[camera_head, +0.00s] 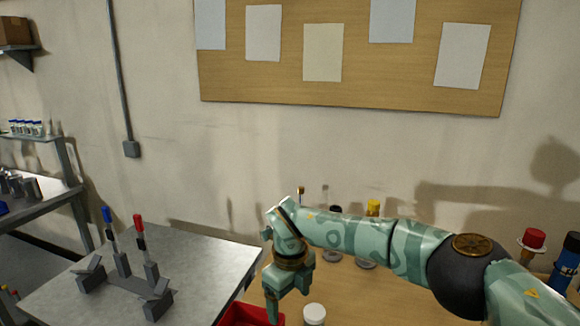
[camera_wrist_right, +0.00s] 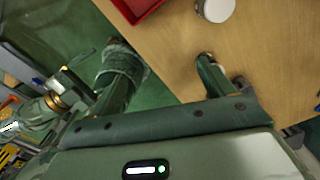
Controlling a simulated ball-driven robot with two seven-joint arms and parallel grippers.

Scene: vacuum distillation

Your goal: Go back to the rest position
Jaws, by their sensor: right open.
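My right gripper (camera_head: 288,289) hangs from the teal right arm, which comes in from the right over the wooden table (camera_head: 365,302). Its jaws are open, point down and hold nothing. It is above and beside a red bin (camera_head: 247,316) and a white-lidded jar (camera_head: 314,314). The bin (camera_wrist_right: 134,8) and the white lid (camera_wrist_right: 215,8) also show at the top of the right wrist view, apart from the gripper. My left gripper does not show in the head view.
Bottles with black and yellow caps (camera_head: 373,207) stand behind my right arm. A red-capped item (camera_head: 532,238) stands at far right. A grey bench (camera_head: 205,262) at left carries a rack with a blue pen (camera_head: 107,215) and a red pen (camera_head: 139,222). The wall closes the back.

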